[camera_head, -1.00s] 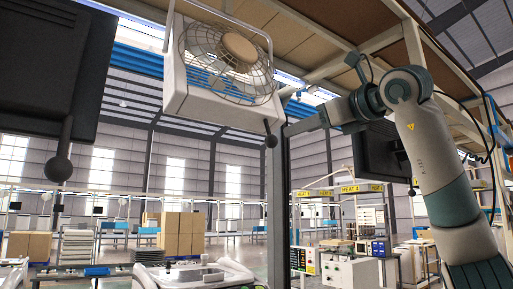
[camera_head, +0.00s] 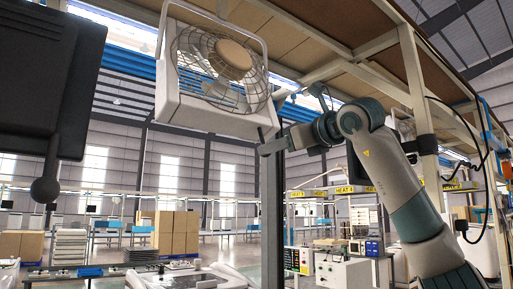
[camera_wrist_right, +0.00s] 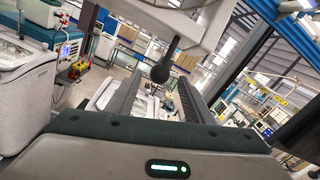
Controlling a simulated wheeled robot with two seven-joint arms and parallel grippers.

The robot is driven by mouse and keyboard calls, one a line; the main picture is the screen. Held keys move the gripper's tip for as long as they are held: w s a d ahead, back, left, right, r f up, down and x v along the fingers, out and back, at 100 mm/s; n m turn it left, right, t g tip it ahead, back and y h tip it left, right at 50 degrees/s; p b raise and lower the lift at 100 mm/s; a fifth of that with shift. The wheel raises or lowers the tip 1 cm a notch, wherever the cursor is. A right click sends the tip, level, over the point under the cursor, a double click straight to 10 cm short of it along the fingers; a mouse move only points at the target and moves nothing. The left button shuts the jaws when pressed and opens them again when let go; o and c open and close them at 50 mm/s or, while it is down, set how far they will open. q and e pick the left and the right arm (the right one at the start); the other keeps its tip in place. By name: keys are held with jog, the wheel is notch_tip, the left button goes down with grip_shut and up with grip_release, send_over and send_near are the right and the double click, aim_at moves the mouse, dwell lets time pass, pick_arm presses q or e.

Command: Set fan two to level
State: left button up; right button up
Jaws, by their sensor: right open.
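A white fan (camera_head: 212,65) with a round wire guard hangs in a white bracket at the upper middle of the head view. It looks tilted; no number on it is readable. A dark lever (camera_head: 261,134) hangs from its lower right corner. My right gripper (camera_head: 267,147) is at the lever's lower end, which it hides. In the right wrist view, the lever's black ball knob (camera_wrist_right: 160,73) shows between the two dark, spread fingers of that gripper (camera_wrist_right: 160,79). I cannot tell whether they touch it. My left gripper is out of view.
A dark panel (camera_head: 45,80) with a ball-ended lever (camera_head: 45,188) stands at the left. A dark post (camera_head: 272,215) rises just below my right gripper. A beige frame post (camera_head: 416,95) stands behind my right arm. Cartons (camera_head: 178,233) are far back.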

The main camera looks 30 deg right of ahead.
jog(key=w+p, duration=0.4)
jog(key=w, duration=0.5)
jog(key=shift+w+a, duration=0.15)
jog(key=shift+w, duration=0.15)
